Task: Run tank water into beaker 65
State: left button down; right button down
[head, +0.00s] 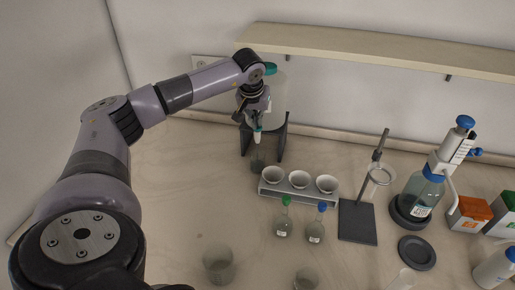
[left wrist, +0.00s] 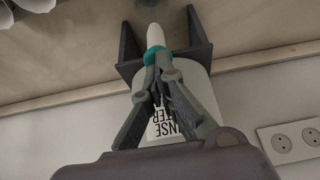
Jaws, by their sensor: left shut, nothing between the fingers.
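The water tank (head: 279,92), whitish with a teal cap, stands on a dark stand (head: 281,142) against the back wall. The left wrist view shows its label, partly hidden, with "NSE" and "TER" readable, upside down. Its tap is a white spout (left wrist: 155,35) with a teal collar (left wrist: 153,55). My left gripper (head: 256,122) is at the tap; in the left wrist view its fingertips (left wrist: 161,70) are closed together at the collar, holding nothing. Contact is unclear. A small beaker (head: 258,163) stands below the spout; its number is not readable. My right gripper is out of view.
A rack with white cups (head: 299,180) stands right of the small beaker. Two small flasks (head: 284,223) are in front of it. Other glass beakers (head: 218,265) stand near the front. A ring stand (head: 358,222) and dispenser bottle (head: 423,195) are at right. A shelf (head: 390,53) runs above.

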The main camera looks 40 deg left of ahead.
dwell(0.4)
pick_arm(q)
jog(key=shift+r+p, duration=0.95)
jog(key=shift+r, duration=0.2)
dwell(0.5)
notch_tip(320, 180, up, 5)
jog(key=p, duration=0.4)
dwell(0.5)
